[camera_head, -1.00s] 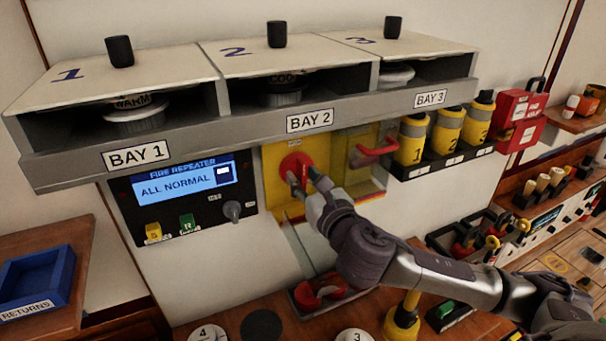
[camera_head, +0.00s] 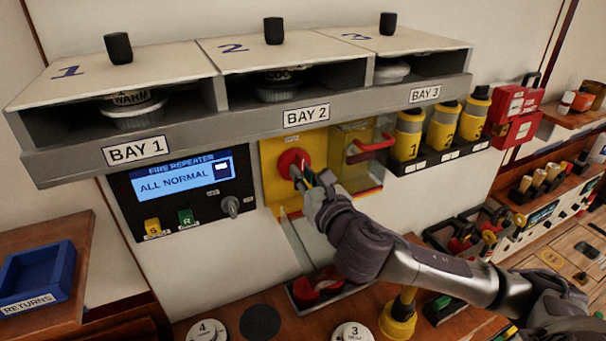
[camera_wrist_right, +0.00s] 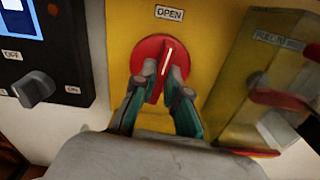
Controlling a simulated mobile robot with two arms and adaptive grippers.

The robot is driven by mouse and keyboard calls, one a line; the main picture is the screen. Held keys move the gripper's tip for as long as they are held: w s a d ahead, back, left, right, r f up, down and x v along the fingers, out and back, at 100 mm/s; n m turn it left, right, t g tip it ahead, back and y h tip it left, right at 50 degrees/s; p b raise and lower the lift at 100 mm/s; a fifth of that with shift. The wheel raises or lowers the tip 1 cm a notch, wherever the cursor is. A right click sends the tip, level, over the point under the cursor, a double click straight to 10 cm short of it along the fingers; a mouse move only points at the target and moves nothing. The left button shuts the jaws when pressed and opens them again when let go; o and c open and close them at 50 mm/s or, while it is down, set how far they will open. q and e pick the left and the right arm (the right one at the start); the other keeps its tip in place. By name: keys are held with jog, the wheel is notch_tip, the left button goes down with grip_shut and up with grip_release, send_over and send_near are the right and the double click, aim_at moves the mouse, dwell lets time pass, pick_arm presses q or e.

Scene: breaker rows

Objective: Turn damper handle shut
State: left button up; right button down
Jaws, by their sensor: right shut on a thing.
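The red round damper handle (camera_head: 291,159) sits on a yellow panel (camera_head: 277,185) below the BAY 2 label. In the right wrist view the handle (camera_wrist_right: 151,51) has a raised grip with a white line, tilted slightly right of upright. An OPEN label (camera_wrist_right: 169,13) is above it. My right gripper (camera_head: 301,177) is at the handle, with its fingers (camera_wrist_right: 159,92) on both sides of the raised grip, shut on it. The fingers hide the lower part of the handle. My left gripper is not in view.
A fire repeater panel (camera_head: 130,215) with a knob (camera_head: 231,206) is left of the yellow panel. A clear cover with a red handle (camera_head: 368,148) is close on the right. The grey BAY shelf (camera_head: 250,125) overhangs above. Yellow cylinders (camera_head: 443,127) stand further right.

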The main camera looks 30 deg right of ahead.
jog(key=m, duration=0.9)
jog(key=shift+p, duration=0.35)
jog(key=m, duration=0.3)
jog(key=shift+m, duration=0.3)
jog(key=shift+m+p, duration=0.4)
jog(key=shift+m, duration=1.5)
jog(key=c, duration=1.2)
grip_release()
jog(key=shift+w, duration=0.1)
